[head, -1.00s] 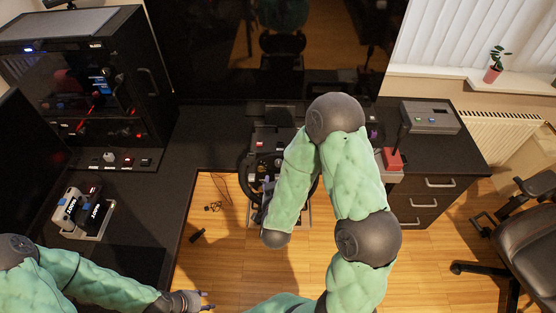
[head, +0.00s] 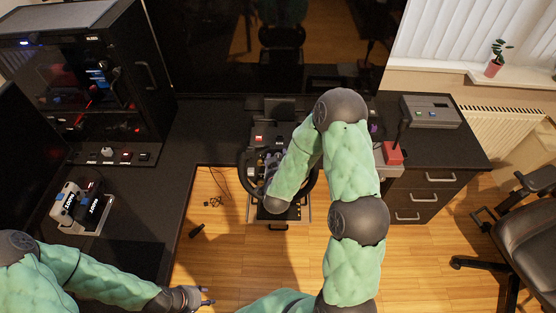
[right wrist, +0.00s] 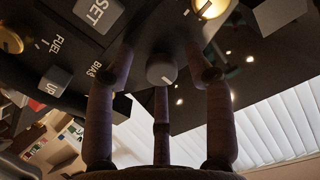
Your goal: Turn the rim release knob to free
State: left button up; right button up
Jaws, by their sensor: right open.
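The racing wheel (head: 243,182) stands at the desk's middle, its dark rim partly hidden by my right arm. My right gripper (right wrist: 162,80) is open in the right wrist view, its fingers spread around a small round grey knob (right wrist: 161,68) on a dark panel. I cannot tell whether the fingers touch it. No label that I can read marks it as the rim release knob. In the head view, the right gripper is small and mostly hidden against the wheel. My left gripper (head: 205,296) is open and empty at the lower left, away from the wheel.
In the right wrist view, grey buttons (right wrist: 55,80) and a brass-coloured knob (right wrist: 10,40) sit near labels SET, FUEL and BIAS. A red-based lever (head: 393,153) stands right of the wheel. A black office chair (head: 520,225) is at the right.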

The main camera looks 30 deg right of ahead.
grip_shut()
jog(key=m+b, duration=0.3)
jog(key=shift+a+f+m+b, duration=0.1)
jog(key=shift+f+m+b, duration=0.15)
jog(key=shift+m+b, duration=0.05)
jog(key=m+b, duration=0.4)
jog(key=shift+m, duration=0.3)
jog(key=m+b, duration=0.6)
jog(key=shift+r+m+b, duration=0.1)
jog(key=shift+m+b, duration=1.45)
jog(key=shift+m, duration=0.35)
